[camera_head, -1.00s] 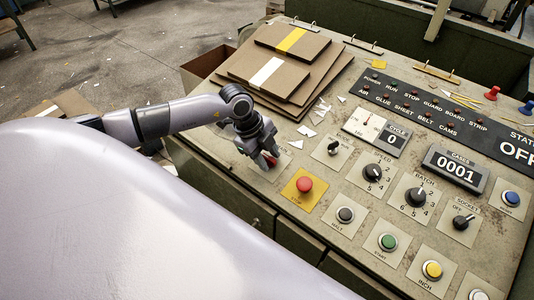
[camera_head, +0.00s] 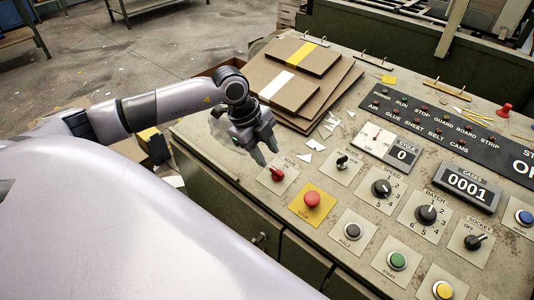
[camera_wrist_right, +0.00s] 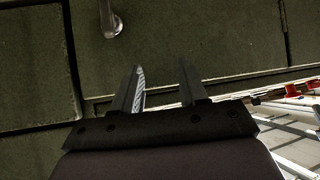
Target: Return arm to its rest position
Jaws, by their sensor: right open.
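My left arm comes in from the left in the head view. Its gripper (camera_head: 266,150) hangs above the panel's near left edge, beside the red rotary switch (camera_head: 277,174) and apart from it. Its two dark fingertips look spread, with nothing seen between them. The switch's handle is in plain view on its pale plate. My right gripper (camera_wrist_right: 160,90) shows in the right wrist view. It is open and empty, its two fingers pointing at dark green cabinet doors (camera_wrist_right: 190,45) with a metal handle (camera_wrist_right: 112,25).
The control panel (camera_head: 225,150) carries a red button (camera_head: 312,199) on a yellow plate, several knobs, coloured buttons and a counter (camera_head: 467,186) reading 0001. Greyboard sheets (camera_head: 330,92) are stacked behind my left gripper. Paper scraps (camera_head: 314,145) lie near it. Floor is open at upper left.

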